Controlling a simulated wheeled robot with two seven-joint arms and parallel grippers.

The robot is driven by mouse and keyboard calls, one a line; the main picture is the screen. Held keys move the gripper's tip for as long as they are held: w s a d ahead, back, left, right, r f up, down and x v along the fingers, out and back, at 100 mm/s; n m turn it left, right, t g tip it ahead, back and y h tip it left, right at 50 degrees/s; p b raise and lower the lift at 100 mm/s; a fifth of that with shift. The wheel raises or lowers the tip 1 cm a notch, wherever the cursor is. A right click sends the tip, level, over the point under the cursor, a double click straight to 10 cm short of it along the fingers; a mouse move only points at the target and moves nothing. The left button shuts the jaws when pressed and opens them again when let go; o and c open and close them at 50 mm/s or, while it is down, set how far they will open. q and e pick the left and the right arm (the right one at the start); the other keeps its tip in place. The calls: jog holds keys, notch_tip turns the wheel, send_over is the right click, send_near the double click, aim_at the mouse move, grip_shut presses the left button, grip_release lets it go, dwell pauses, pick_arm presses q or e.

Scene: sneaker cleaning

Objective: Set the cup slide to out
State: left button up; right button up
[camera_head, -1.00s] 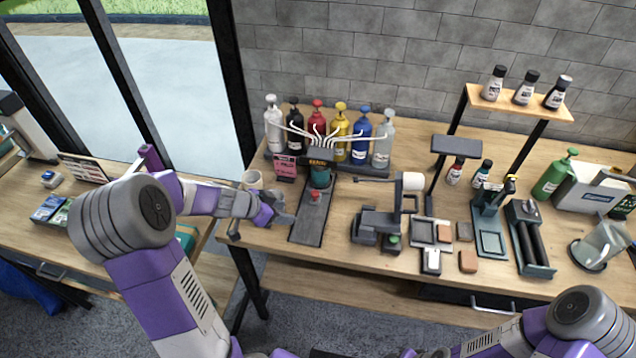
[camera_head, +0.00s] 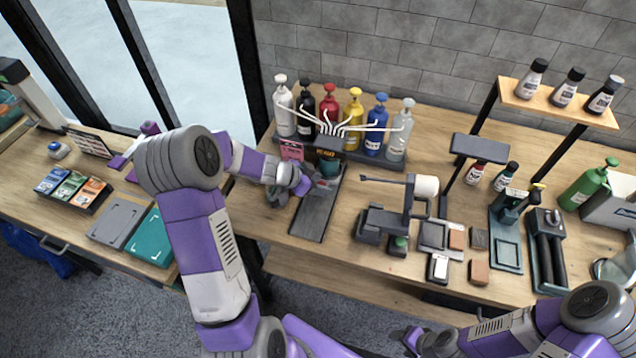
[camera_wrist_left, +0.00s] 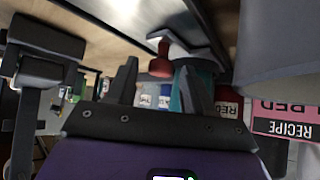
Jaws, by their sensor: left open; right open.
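The cup slide (camera_head: 317,214) is a dark flat track running from the table's front edge back under the nozzles. A teal cup (camera_head: 329,167) stands at its far end, and it also shows in the left wrist view (camera_wrist_left: 183,92). A red knob (camera_wrist_left: 164,47) shows beyond my fingers in the left wrist view; in the head view my gripper seems to hide it. My left gripper (camera_head: 304,183) is open at the slide, close to the cup; its two dark fingers (camera_wrist_left: 158,82) point toward the knob, with no clear contact. My right gripper (camera_head: 414,338) is open at the bottom, away from the slide.
Several colored pump bottles (camera_head: 354,120) stand behind the slide. A pink recipe card (camera_head: 292,150) is just left of the cup. A grey stand with a white roll (camera_head: 426,187) is to the right. Bare tabletop lies between slide and stand.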

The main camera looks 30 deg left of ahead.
pick_arm(q)
jog(key=shift+w, duration=0.1)
grip_shut()
jog(key=shift+d+f, duration=0.1)
pick_arm(e)
jog(key=shift+f, duration=0.1)
